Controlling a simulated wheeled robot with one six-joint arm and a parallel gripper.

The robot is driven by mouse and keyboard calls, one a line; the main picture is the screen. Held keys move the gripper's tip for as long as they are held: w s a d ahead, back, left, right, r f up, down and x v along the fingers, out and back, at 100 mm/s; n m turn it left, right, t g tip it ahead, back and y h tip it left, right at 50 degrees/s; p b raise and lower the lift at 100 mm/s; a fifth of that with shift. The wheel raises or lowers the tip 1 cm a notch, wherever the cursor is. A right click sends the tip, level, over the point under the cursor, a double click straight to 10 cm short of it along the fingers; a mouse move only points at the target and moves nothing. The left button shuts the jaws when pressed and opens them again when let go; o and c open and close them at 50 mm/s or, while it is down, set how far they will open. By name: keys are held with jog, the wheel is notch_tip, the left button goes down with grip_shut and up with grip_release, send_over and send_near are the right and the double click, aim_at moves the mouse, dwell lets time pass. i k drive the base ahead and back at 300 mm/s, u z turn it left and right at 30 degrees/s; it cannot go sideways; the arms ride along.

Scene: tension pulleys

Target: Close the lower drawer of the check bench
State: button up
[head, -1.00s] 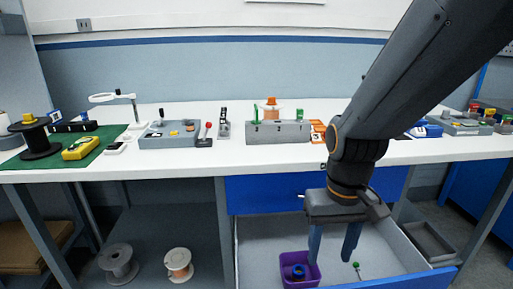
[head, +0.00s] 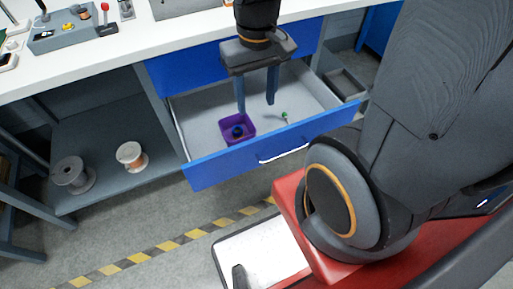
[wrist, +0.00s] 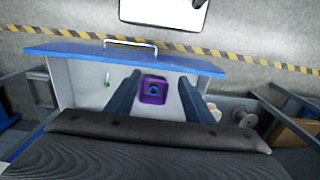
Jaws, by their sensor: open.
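The lower drawer (head: 205,174) of the bench is pulled out, with a blue front and a silver handle (head: 284,154). Inside it are a purple bin (head: 226,139) holding a dark blue round part and a small green-tipped item (head: 285,117). The blue upper drawer (head: 180,74) above it is shut. My gripper (head: 256,106) is open and points down over the open drawer, between its front and the bench. In the wrist view, the fingers (wrist: 155,97) appear on either side of the purple bin (wrist: 153,96), and the drawer front (wrist: 75,52) and handle (wrist: 130,44) lie beyond. Nothing is between the fingers.
The white bench top (head: 75,72) carries a grey fixture (head: 72,33) and other items. Two spools (head: 131,155) (head: 72,175) sit on the lower shelf at left. A grey tray (head: 345,84) is right of the drawer. Floor with yellow-black tape (head: 165,254) is open in front.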

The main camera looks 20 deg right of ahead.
aim_at(313, 110)
jog(key=u, duration=0.8)
jog(key=k, duration=0.95)
jog(key=z, duration=0.8)
